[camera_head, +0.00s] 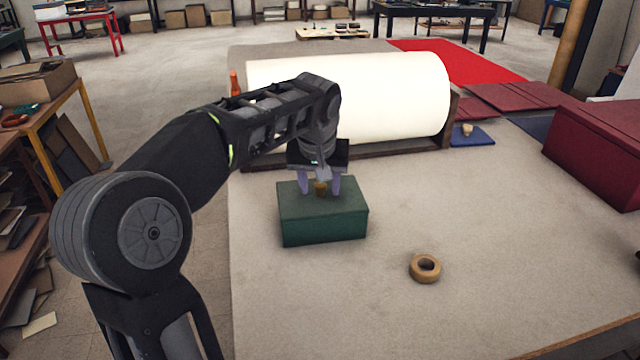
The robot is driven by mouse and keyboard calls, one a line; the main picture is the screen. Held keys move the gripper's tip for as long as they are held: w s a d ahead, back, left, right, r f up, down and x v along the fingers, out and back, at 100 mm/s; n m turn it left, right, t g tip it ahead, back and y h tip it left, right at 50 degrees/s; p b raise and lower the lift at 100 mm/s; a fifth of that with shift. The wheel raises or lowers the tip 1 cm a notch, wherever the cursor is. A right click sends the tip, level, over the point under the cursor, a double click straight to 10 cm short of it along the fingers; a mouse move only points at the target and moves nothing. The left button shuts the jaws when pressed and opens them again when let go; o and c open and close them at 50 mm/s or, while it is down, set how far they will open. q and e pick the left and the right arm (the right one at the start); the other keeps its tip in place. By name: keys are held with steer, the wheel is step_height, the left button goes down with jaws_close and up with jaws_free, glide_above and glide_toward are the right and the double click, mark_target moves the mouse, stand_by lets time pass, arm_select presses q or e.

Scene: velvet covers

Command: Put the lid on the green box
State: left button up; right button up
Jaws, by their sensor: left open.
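The green box (325,228) stands on the pale table top, left of the middle. A green lid (345,197) with a small brown knob (320,188) lies on top of it, and its edges look roughly in line with the box walls. My left gripper (320,186) is over the lid, pointing down. Its two pale fingers are apart, one on each side of the knob, and I see a gap at each side. The far edge of the lid is partly hidden behind my gripper.
A large cream roll (400,95) lies in a dark cradle behind the box. A tape ring (425,268) lies at the front right. A blue flat piece with a tan knob (472,136) and a dark red box (600,150) are at the right. The table's front middle is clear.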

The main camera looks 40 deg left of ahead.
arm_select(q)
steer(key=v, duration=0.8)
steer(key=shift+a+f, duration=0.1)
steer(key=shift+a, duration=0.05)
stand_by(0.5)
